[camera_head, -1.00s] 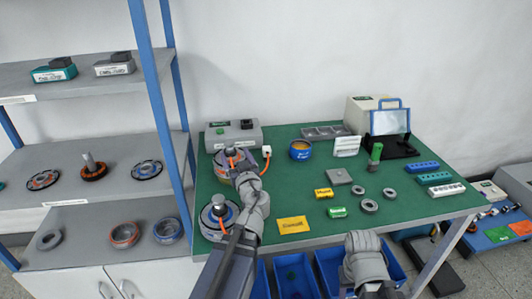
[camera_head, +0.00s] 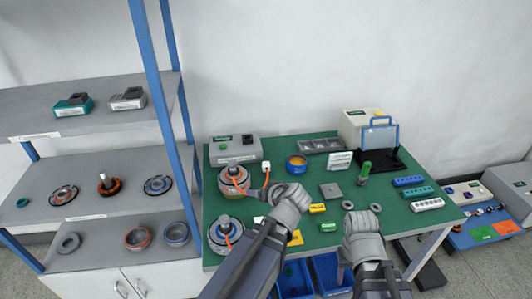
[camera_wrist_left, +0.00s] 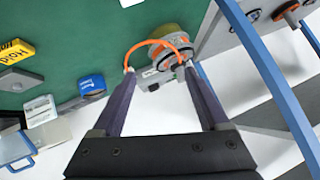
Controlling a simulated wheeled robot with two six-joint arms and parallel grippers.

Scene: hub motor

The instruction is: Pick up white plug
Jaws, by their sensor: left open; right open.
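A small white plug (camera_head: 266,166) on an orange cable stands at the back left of the green table, right of the grey tester box. It also shows in the left wrist view (camera_wrist_left: 130,69), near one fingertip. My left gripper (camera_head: 297,190) is in front and to the right of the plug; its tips are hard to see in the head view. In the left wrist view my left gripper (camera_wrist_left: 160,72) is open, its fingers apart with nothing held. My right gripper (camera_head: 360,217) is open over the table's front part. Another small white piece (camera_head: 258,220) lies left of my left wrist.
A hub motor (camera_head: 234,181) stands by the tester box (camera_head: 236,150), another (camera_head: 224,234) at the front left. The shelf's blue post (camera_head: 155,110) rises at the left.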

